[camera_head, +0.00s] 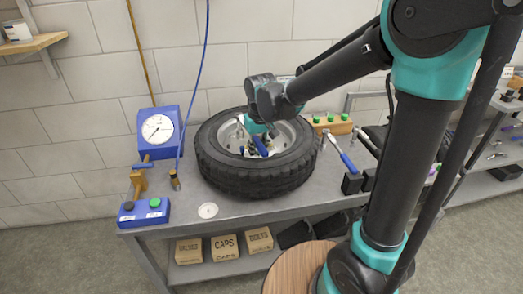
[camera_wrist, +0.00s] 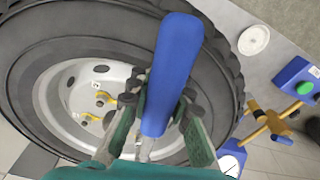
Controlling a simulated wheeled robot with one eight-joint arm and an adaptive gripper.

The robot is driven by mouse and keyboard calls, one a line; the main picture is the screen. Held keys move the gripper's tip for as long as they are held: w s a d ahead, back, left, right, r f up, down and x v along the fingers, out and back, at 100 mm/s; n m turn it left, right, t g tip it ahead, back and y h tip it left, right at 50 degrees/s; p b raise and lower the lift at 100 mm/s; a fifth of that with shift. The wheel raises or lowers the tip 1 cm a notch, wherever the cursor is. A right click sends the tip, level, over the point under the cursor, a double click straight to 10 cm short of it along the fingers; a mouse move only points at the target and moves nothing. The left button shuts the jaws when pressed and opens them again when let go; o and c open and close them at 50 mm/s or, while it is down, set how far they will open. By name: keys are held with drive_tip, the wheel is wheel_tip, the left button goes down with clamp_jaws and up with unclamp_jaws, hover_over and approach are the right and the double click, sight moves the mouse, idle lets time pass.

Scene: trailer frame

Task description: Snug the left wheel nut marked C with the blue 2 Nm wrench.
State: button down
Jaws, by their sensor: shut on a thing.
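My gripper (camera_head: 258,128) is over the hub of the wheel (camera_head: 225,175), which lies flat on the bench. In the wrist view my gripper (camera_wrist: 158,100) is shut on the blue wrench (camera_wrist: 172,60), its two fingers on either side of the handle. The blue wrench also shows in the head view (camera_head: 261,147). Its metal shank points down into the rim, and its working end is hidden. Yellow-marked fittings (camera_wrist: 104,96) sit on the hub left of the wrench. A small white tag (camera_wrist: 96,84) is beside one; I cannot read its letter surely.
A second blue-handled tool (camera_head: 345,158) leans right of the wheel, near a wooden block with green-topped pieces (camera_head: 332,124). A blue gauge (camera_head: 158,132), a button box (camera_head: 144,212) and a white disc (camera_head: 208,210) stand left. Boxes (camera_head: 224,247) lie on the lower shelf.

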idle(0.3)
drive_tip(key=shift+s+a+m, duration=0.25)
drive_tip(key=shift+a+m, duration=0.1)
drive_tip(key=shift+a, duration=0.25)
drive_tip(key=shift+s+a+m, duration=0.25)
drive_tip(key=shift+a+m, duration=0.1)
drive_tip(key=shift+a, duration=0.2)
drive_tip(key=shift+w+d+n, duration=0.35)
drive_tip(key=shift+d+n, duration=0.1)
drive_tip(key=shift+d, duration=0.3)
drive_tip(key=shift+w+d+n, duration=0.35)
drive_tip(key=shift+d+n, duration=0.1)
drive_tip(key=shift+d, duration=0.25)
drive_tip(key=shift+a, duration=0.1)
drive_tip(key=shift+s+a+m, duration=0.35)
drive_tip(key=shift+a+m, duration=0.1)
drive_tip(key=shift+a, duration=0.25)
drive_tip(key=shift+s+a+m, duration=0.3)
drive_tip(key=shift+a+m, duration=0.15)
drive_tip(key=shift+a, duration=0.2)
drive_tip(key=shift+a, duration=0.15)
